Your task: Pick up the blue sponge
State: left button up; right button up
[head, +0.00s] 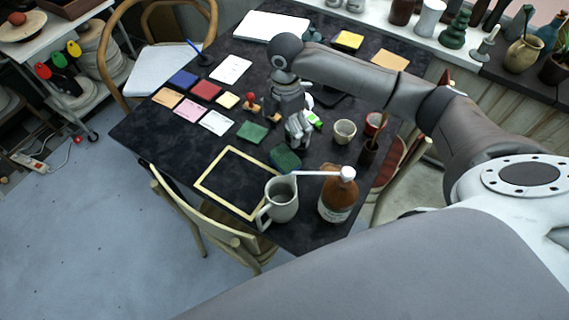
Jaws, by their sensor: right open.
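A flat dark-blue piece (183,78) lies on the black table (150,130) at the back left, among coloured cards; I cannot tell if it is a sponge. A dark blue-green sponge-like block (286,158) lies near the table's middle. A similar green block (252,132) lies to its left. My right gripper (297,143) points down just above and behind the blue-green block. It is open, and I see nothing held in it. The wrist hides part of the table behind it. My left gripper is not in view.
A grey pitcher (281,199) and a brown bottle with a white pump (338,197) stand at the front. A yellow-edged frame (205,185) lies left of the pitcher.

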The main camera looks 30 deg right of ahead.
jog(key=b, duration=0.3)
send_over(285, 157)
notch_tip(285, 157, down, 4)
jog(key=f, duration=0.5)
jog(key=shift+s+a+f, duration=0.1)
jog(key=shift+s+f, duration=0.15)
jog(key=shift+f, duration=0.1)
jog(key=shift+w+f+p, duration=0.15)
jog(key=shift+f+p, duration=0.15)
jog(key=shift+f, duration=1.1)
jog(key=shift+w+f+p, duration=0.1)
jog(key=shift+f+p, duration=0.15)
jog(key=shift+f, duration=1.1)
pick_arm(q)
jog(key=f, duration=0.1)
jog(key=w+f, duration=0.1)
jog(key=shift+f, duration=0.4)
pick_arm(e)
jog(key=c, duration=0.6)
jog(key=shift+r, duration=0.1)
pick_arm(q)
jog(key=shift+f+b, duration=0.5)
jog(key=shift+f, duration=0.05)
pick_arm(e)
notch_tip(285, 157, up, 10)
jog(key=shift+f, duration=0.1)
